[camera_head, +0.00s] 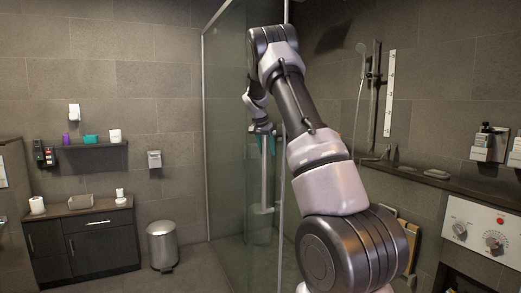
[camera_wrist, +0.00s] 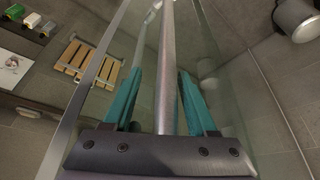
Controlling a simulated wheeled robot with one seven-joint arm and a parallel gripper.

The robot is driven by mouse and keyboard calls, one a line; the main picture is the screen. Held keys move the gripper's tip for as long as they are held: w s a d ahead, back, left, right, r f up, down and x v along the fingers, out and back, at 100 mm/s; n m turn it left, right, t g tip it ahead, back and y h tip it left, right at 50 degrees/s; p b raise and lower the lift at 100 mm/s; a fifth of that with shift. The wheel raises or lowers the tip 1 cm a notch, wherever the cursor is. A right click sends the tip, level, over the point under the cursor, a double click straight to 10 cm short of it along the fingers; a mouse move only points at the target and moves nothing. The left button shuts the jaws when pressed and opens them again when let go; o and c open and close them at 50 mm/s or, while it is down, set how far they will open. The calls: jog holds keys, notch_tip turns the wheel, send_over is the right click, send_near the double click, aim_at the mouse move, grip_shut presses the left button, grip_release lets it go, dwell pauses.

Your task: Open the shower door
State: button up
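The glass shower door (camera_head: 232,130) stands upright left of my arm, and its pane also fills the middle of the wrist view (camera_wrist: 230,75). Its long metal bar handle (camera_head: 264,188) runs vertically down the glass. In the wrist view the handle (camera_wrist: 167,60) passes between my gripper's teal fingers. My gripper (camera_head: 265,143) is at the upper part of the handle; its fingers (camera_wrist: 160,75) are open around the bar, with a visible gap on each side. My forearm hides part of the door's right side. I cannot tell whether the door is fully closed.
A steel bin (camera_head: 162,246) and a dark cabinet (camera_head: 100,243) stand to the left, with floor between the bin and the glass. A counter (camera_head: 440,182) runs along the right wall. A wooden slatted seat (camera_wrist: 88,64) shows in the wrist view.

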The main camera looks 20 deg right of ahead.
jog(key=v, duration=1.1)
jog(key=shift+a, duration=0.35)
jog(key=shift+w+r, duration=0.1)
